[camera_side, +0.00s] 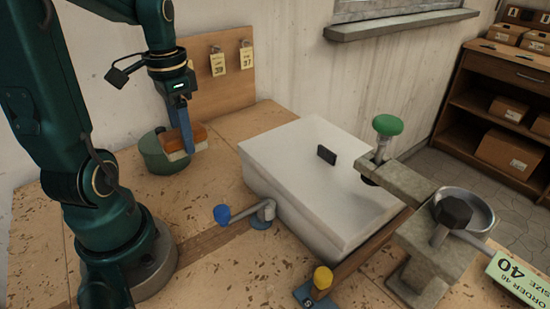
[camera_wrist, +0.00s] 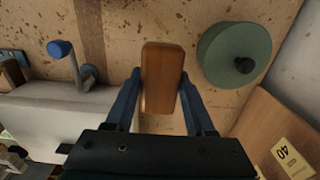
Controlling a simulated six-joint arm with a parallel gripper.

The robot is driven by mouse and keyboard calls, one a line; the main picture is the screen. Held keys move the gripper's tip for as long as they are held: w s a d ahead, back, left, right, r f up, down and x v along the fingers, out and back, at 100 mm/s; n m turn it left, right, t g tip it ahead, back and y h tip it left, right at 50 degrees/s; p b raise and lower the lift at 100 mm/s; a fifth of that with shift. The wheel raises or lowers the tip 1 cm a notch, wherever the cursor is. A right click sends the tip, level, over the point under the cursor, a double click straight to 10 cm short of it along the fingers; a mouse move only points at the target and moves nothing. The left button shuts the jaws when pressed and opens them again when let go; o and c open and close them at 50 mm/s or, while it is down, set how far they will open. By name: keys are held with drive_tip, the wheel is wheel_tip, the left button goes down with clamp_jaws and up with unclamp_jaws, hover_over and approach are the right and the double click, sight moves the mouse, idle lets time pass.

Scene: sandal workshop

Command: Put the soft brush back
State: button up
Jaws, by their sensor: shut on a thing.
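The soft brush (camera_side: 190,138) has a brown wooden back and pale bristles on its underside. My gripper (camera_side: 187,139) is shut on it and holds it up in the side view, in front of a green lidded pot. In the wrist view the brush's wooden back (camera_wrist: 162,78) lies between the two blue fingers of my gripper (camera_wrist: 161,90). The bristles are hidden there. In the wrist view the brush is apart from the pot, with bare bench between them.
The green pot (camera_wrist: 236,54) with a dark knob stands close by. A white lidded box (camera_side: 300,165), a blue-knobbed lever (camera_side: 222,214) and a clamp with a green knob (camera_side: 388,125) stand to the right. A board with tags (camera_side: 220,85) is behind. Speckled bench (camera_side: 200,205) is bare in front.

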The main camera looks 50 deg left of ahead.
drive_tip(key=shift+f, duration=5.05)
drive_tip(key=shift+f, duration=0.1)
drive_tip(key=o, duration=1.2)
